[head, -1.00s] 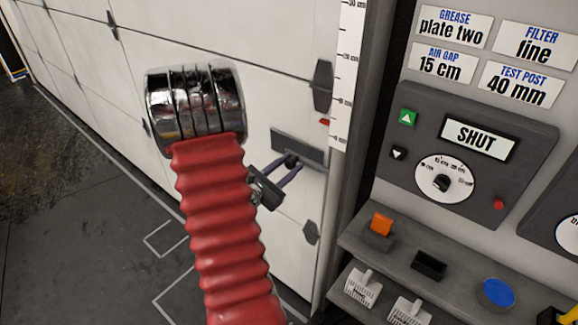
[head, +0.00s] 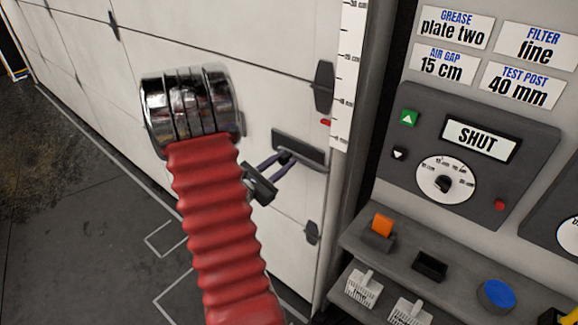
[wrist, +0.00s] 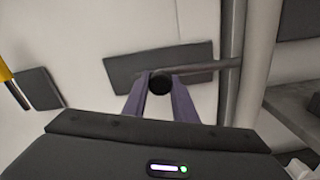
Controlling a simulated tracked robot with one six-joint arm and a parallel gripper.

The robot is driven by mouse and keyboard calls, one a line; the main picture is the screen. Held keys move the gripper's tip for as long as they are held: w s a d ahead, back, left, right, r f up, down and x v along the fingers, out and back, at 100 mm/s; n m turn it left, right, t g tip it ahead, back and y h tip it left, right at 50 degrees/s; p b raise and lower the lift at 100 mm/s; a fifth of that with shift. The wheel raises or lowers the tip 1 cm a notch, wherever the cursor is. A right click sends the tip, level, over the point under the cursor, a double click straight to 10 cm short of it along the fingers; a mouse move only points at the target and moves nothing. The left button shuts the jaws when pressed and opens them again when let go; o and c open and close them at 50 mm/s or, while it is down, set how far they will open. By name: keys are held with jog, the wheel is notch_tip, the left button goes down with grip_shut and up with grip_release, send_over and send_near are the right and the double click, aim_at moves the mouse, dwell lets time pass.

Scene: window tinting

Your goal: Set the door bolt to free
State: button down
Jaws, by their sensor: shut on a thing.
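The door bolt's dark plate (head: 308,149) is fixed on the white door near its right edge; it also shows in the wrist view (wrist: 128,68). A grey bolt bar (wrist: 205,69) runs right from a round black knob (wrist: 159,82) to the upright at the door's edge. I cannot tell whether its tip is still in the upright. My gripper (head: 284,158) has its two purple fingers on either side of the knob, shut on it. The red ribbed arm cover and chrome joint hide part of the door left of the gripper.
The white panelled door (head: 215,40) has dark hinges. To the right, a control panel (head: 470,150) shows a SHUT display, a dial and buttons. Dark floor lies open at left.

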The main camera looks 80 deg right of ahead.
jog(key=shift+w+d, duration=0.3)
jog(key=shift+w, duration=0.35)
jog(key=shift+w+d, duration=0.25)
jog(key=shift+w, duration=0.35)
jog(key=c, duration=1.4)
grip_release()
jog(key=shift+c, duration=0.2)
jog(key=shift+a, duration=0.1)
jog(key=v, duration=1.3)
jog(key=shift+w+a, duration=0.15)
jog(key=shift+a, duration=0.1)
jog(key=shift+f, duration=0.1)
